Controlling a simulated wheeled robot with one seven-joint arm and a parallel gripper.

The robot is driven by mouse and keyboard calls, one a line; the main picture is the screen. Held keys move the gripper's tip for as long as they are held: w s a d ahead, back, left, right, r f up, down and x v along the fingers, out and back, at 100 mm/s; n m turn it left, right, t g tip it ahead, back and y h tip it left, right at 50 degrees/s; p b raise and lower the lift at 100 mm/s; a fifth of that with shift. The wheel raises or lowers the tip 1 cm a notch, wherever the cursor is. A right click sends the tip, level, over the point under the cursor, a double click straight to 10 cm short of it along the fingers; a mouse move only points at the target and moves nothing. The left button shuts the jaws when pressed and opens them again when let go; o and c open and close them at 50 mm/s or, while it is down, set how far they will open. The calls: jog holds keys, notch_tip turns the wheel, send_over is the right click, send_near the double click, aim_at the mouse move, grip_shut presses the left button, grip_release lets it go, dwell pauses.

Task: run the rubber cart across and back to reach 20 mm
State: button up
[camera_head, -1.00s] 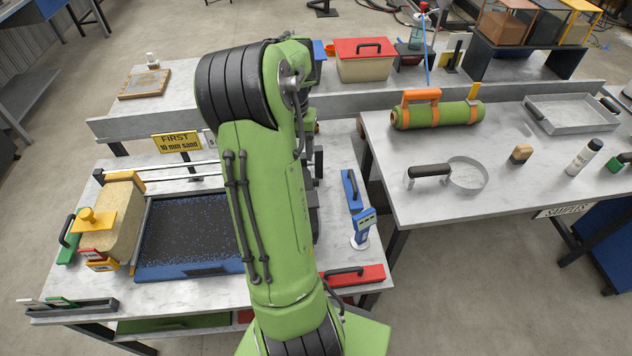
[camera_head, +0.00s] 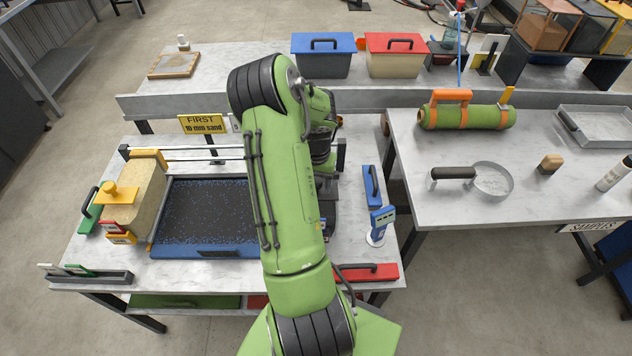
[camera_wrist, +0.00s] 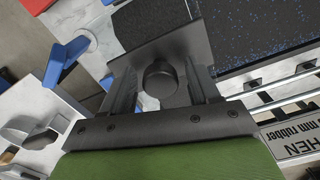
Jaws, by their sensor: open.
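A dark grey cart (camera_wrist: 165,45) with a round black knob (camera_wrist: 160,78) fills the middle of the wrist view. My gripper (camera_wrist: 162,88) is open, with one finger on each side of the knob; I cannot tell whether they touch it. In the head view my green arm hides the gripper and most of the cart. The blue-rimmed tray (camera_head: 205,252) holds dark, blue-flecked rubber crumb (camera_head: 210,210); it also shows in the wrist view (camera_wrist: 255,30).
Rails (camera_head: 180,153) run behind the tray, near a yellow sign (camera_head: 201,123) reading "FIRST 10 mm sand". The right table holds a green roll (camera_head: 470,117).

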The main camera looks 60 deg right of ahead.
grip_shut()
dwell(0.3)
jog(key=shift+w, duration=0.15)
